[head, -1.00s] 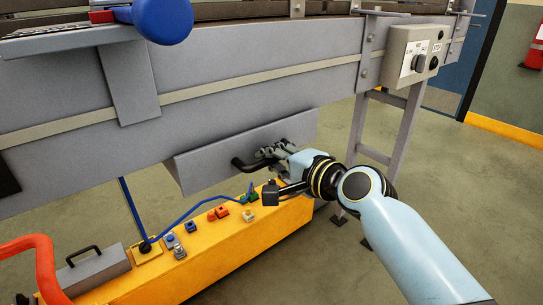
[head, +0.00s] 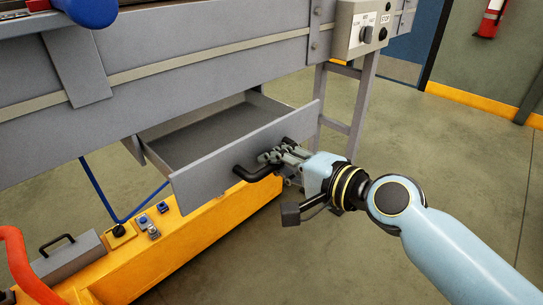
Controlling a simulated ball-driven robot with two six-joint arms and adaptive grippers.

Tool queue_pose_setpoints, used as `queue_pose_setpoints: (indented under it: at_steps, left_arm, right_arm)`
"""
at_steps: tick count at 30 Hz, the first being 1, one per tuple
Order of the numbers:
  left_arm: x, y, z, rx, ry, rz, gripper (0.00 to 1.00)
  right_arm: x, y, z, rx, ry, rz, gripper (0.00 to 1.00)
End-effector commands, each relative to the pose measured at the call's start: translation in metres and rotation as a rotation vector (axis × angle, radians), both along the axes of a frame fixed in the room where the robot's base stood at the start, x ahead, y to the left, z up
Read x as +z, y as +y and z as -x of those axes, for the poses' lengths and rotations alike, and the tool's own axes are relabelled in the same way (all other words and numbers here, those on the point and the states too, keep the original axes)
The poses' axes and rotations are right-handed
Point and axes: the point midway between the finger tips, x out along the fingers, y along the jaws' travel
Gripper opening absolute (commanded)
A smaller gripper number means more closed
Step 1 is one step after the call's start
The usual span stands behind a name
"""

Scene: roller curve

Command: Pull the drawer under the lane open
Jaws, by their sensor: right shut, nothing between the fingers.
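The grey drawer (head: 225,158) under the lane (head: 200,50) stands out from beneath it, and its empty inside floor shows. Its black bar handle (head: 246,174) is on the front panel. My right gripper (head: 272,156) is at the right end of this handle, close against the front panel. Its fingers are shut with nothing between them. Whether they touch the handle cannot be made out. My left gripper is not in view.
A yellow unit (head: 175,245) with small buttons and a grey handled box (head: 70,255) stands low below the drawer. A control box (head: 362,28) sits on the lane's right side, above a grey support leg (head: 364,105). The floor at right is clear.

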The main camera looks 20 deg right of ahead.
Motion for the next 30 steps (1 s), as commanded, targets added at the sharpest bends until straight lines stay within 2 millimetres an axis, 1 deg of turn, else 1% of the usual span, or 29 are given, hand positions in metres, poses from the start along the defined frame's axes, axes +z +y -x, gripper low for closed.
queue_pose_setpoints:
  at_steps: [2,9,11,18,21,23,25,30]
  left_arm:
    - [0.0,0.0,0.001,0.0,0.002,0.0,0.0]
    - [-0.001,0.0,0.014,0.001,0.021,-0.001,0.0]
    - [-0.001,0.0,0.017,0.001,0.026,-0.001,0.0]
    - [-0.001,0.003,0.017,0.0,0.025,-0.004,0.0]
    - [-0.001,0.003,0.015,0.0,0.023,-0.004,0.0]
    - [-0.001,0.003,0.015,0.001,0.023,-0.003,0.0]
    - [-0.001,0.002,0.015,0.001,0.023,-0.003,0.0]
    - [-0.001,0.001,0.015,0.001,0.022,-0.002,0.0]
  right_arm:
    - [0.004,0.0,-0.002,-0.002,-0.009,-0.003,0.01]
    - [0.003,0.0,-0.001,-0.002,-0.006,-0.002,0.32]
    - [0.002,0.0,-0.001,-0.002,-0.005,-0.001,0.38]
    - [0.001,0.0,0.0,-0.001,-0.003,-0.001,0.38]
    - [0.002,-0.002,0.005,-0.002,-0.002,0.001,0.38]
    - [0.003,-0.005,0.012,-0.002,-0.002,0.002,0.38]
    - [0.005,-0.009,0.024,0.0,0.0,0.002,0.38]
    - [0.014,-0.021,0.06,0.003,0.0,0.003,0.38]
